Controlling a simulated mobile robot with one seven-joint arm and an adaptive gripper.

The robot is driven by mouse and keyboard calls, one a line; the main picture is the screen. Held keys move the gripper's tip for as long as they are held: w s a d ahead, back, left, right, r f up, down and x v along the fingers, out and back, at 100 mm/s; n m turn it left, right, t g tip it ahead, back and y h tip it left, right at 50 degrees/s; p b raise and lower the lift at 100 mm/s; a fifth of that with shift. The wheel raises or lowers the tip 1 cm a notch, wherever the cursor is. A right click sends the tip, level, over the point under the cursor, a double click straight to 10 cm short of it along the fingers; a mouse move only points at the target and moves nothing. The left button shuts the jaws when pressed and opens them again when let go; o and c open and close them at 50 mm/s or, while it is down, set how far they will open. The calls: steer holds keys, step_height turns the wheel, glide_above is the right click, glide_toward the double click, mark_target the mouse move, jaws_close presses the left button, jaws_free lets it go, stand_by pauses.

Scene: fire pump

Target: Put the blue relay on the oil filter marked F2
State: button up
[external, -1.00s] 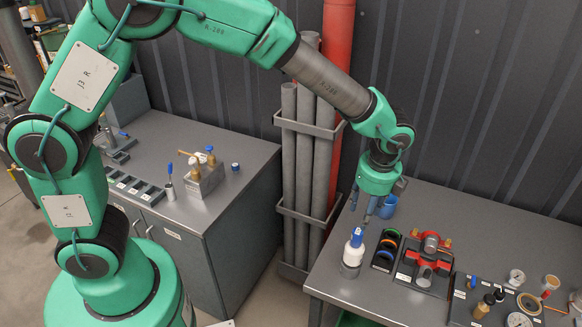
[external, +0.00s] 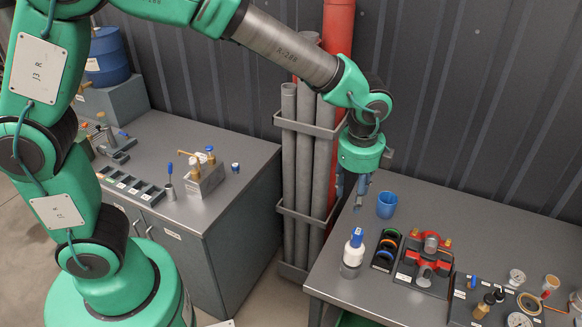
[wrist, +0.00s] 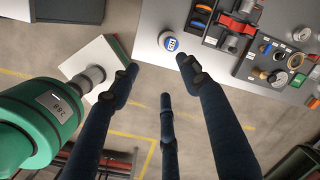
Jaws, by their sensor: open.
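I cannot read any F2 mark on the filter. My gripper (external: 350,190) is open and empty, above the bench's left edge and apart from the relay. In the wrist view its three dark fingers (wrist: 158,78) are spread, with floor between them and the relay beyond their tips.
A blue cup (external: 387,205) stands behind the filter. To the right are a tray of coloured rings (external: 385,250), a red valve fixture (external: 430,262) and a panel with gauges (external: 519,320). Grey pipes (external: 305,150) stand between the benches. The right bench's back is clear.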

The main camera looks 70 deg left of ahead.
steer(key=s+a+r+n+t+h, duration=0.1)
steer(key=s+r+n+t, duration=0.1)
steer(key=s+r+n, duration=0.55)
steer(key=s+a+r+n+t, duration=0.1)
steer(key=s+r+n, duration=0.2)
steer(key=s+r, duration=0.8)
steer(key=s+f+n+t, duration=0.1)
steer(key=s+n, duration=0.3)
steer(key=s, duration=0.9)
steer(key=shift+f+n+t, duration=0.3)
steer(key=shift+f+n, duration=0.05)
steer(key=shift+f, duration=0.4)
steer(key=shift+f, duration=0.1)
step_height(320, 180, down, 12)
steer(key=b, duration=1.2)
